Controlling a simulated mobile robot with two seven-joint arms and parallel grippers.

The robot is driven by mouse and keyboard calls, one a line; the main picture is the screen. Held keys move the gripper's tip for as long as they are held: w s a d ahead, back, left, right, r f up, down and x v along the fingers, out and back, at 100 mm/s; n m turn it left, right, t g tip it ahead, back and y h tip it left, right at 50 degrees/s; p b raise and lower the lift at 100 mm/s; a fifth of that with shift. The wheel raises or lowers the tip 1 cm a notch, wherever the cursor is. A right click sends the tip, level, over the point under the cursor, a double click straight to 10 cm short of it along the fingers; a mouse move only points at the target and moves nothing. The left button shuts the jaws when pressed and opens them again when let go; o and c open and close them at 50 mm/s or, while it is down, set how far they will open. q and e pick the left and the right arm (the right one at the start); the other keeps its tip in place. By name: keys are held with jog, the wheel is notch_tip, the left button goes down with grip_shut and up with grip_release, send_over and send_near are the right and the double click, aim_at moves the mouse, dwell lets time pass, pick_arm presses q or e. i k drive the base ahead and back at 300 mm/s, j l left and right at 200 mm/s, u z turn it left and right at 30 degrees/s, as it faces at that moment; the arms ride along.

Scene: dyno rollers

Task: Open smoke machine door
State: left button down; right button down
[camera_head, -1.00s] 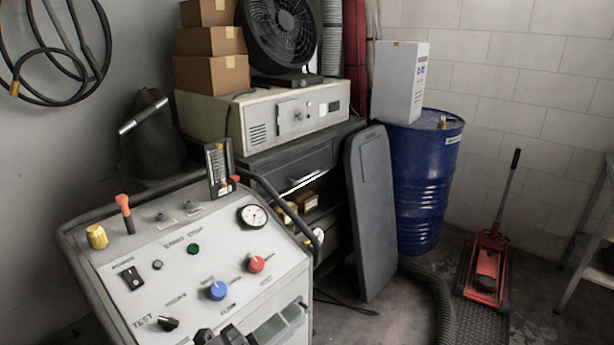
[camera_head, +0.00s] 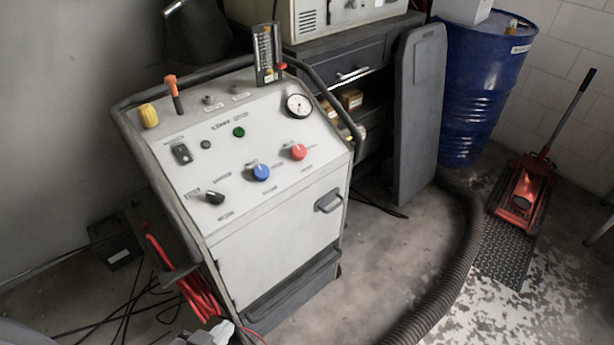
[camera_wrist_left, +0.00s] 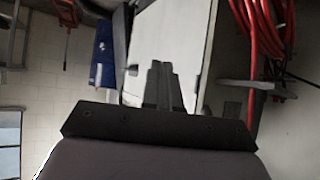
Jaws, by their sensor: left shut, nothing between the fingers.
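The smoke machine (camera_head: 250,130) is a pale grey cabinet on a dark base, with a sloped control panel of knobs and a gauge. Its front door (camera_head: 270,250) looks closed, flush with the cabinet. A dark door handle (camera_head: 330,201) sits at the door's upper right. In the left wrist view the pale door (camera_wrist_left: 175,35) is ahead, with the small handle (camera_wrist_left: 132,70) left of my fingers. My left gripper (camera_wrist_left: 160,66) is shut and empty, in front of the machine. My right gripper is not visible.
Red hoses (camera_head: 195,290) hang on the machine's left side. A grey cabinet (camera_head: 345,65), an upright dark panel (camera_head: 418,110) and a blue drum (camera_head: 478,90) stand behind. A thick ribbed hose (camera_head: 455,275) and a red jack (camera_head: 525,195) are on the right. Floor before the door is partly clear.

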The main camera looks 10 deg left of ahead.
aim_at(251, 260)
jog(key=i+j+z, duration=0.15)
jog(key=z, duration=0.2)
jog(key=i+j+z, duration=0.3)
jog(key=k+l, duration=0.1)
